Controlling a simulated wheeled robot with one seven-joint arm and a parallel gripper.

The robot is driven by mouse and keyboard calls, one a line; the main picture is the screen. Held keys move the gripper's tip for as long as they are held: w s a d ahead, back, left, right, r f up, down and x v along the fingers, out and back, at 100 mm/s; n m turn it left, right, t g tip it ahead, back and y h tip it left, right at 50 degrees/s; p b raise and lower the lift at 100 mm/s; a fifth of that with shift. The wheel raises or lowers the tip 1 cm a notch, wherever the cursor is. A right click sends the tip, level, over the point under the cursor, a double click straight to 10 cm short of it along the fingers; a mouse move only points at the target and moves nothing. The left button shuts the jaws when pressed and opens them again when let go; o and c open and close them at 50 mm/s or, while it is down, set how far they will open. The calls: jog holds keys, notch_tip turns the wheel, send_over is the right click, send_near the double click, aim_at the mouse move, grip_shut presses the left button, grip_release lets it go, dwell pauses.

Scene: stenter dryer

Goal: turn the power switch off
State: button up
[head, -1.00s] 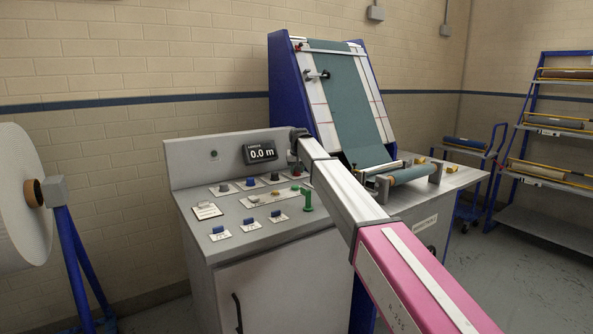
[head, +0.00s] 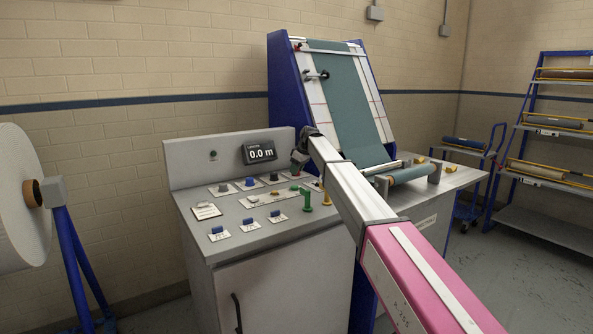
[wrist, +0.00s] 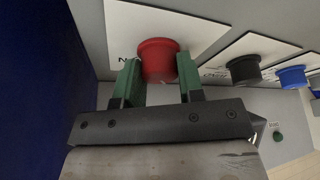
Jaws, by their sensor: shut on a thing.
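A red knob (wrist: 158,58) stands on a white label plate on the control panel. The plate's lettering is mostly hidden, so I cannot read whether it names the power switch. My gripper (wrist: 160,78) has its two green fingers on either side of the red knob and is shut on it. In the head view my gripper (head: 299,163) is at the right end of the back row of knobs, and the dark wrist partly hides that spot.
A black knob (wrist: 243,70) and a blue knob (wrist: 292,76) sit beside the red one. A green post (head: 307,200) and a yellow post (head: 326,197) stand close by on the panel. The display (head: 260,152) reads 0.0 m.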

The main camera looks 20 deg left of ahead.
jog(key=shift+n+g, duration=0.3)
jog(key=shift+n, duration=0.7)
jog(key=o, duration=0.9)
jog(key=v, duration=1)
jog(key=shift+w+d+r, duration=0.1)
jog(key=shift+d+r, duration=0.15)
jog(key=shift+r, duration=0.1)
